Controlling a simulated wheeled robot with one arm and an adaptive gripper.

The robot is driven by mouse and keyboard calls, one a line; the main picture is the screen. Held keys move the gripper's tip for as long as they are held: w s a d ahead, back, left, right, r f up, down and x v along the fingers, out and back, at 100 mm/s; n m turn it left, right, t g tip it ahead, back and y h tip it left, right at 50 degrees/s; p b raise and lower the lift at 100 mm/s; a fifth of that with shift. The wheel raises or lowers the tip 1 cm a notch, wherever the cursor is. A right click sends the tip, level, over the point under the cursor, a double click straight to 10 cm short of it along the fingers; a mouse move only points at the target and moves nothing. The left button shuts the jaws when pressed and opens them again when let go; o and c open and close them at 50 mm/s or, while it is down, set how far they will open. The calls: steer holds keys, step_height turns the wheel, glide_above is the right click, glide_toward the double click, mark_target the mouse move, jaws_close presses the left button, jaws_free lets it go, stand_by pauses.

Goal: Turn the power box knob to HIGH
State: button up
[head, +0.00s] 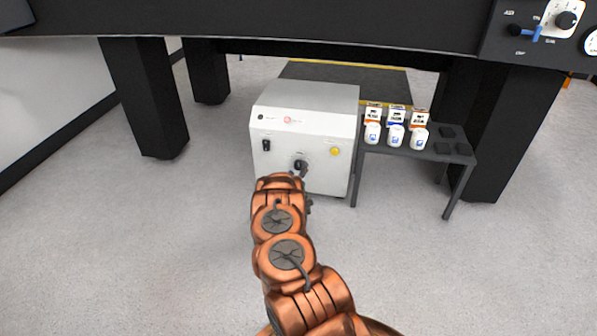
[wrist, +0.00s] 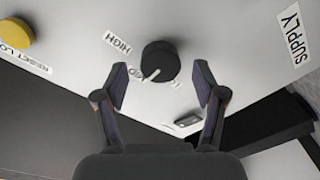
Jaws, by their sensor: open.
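The power box (head: 305,110) is a white cabinet on the floor under the black table. Its round black knob (wrist: 160,60) shows on the front panel in the wrist view. The white pointer line on the knob points down and left in that view. The HIGH label (wrist: 117,42) is up and left of the knob, and another label below it is partly hidden. My gripper (wrist: 160,72) is open, with one finger on each side of the knob's lower part. I cannot tell whether either finger touches it. In the head view my arm partly covers the knob (head: 300,164).
A yellow button (head: 335,152) sits right of the knob, and a black switch (head: 266,145) at left. A low dark stand (head: 430,152) with several small bottles and boxes is close on the right. Table legs (head: 147,98) stand around. The floor in front is clear.

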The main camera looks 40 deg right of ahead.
steer(key=shift+b+x, duration=0.3)
steer(key=shift+x, duration=0.75)
steer(key=c, duration=1.1)
